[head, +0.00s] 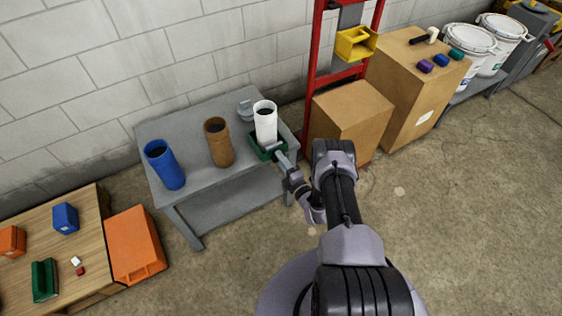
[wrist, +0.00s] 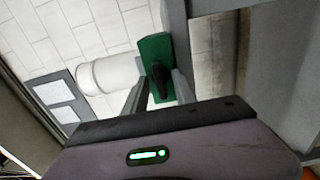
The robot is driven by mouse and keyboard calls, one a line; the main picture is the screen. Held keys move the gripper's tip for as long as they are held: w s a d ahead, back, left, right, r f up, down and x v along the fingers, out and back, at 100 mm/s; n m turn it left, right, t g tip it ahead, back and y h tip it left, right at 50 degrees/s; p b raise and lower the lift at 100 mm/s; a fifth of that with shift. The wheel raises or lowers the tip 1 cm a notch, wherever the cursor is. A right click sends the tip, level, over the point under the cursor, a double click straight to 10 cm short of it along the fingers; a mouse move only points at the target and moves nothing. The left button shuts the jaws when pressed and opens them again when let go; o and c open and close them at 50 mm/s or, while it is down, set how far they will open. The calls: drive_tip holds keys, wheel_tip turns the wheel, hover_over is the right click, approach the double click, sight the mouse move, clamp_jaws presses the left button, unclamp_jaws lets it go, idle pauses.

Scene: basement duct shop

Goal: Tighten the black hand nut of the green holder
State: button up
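The green holder (head: 259,151) is at the right front of the grey table, around the foot of an upright white tube (head: 265,125). In the wrist view the holder (wrist: 154,50) is a green block, with the white tube (wrist: 108,74) running left from it. The black hand nut (wrist: 160,84) sticks out from the holder towards my wrist camera. My gripper (wrist: 161,80) has one finger on each side of the nut and looks open, with a narrow gap around it. In the head view my gripper (head: 275,148) is at the holder's right side; the nut is hidden there.
A brown tube (head: 219,144) and a blue tube (head: 165,166) stand farther left on the grey table (head: 192,184). A red rack (head: 313,60) with a yellow bin (head: 355,43) and a cardboard box (head: 348,117) stand to the right. The floor at right is clear.

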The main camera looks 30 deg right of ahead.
clamp_jaws()
drive_tip(key=shift+m, duration=0.3)
drive_tip(key=m+p, duration=0.4)
drive_tip(key=m, duration=1.3)
drive_tip(key=shift+m+p, duration=0.3)
idle(0.5)
unclamp_jaws()
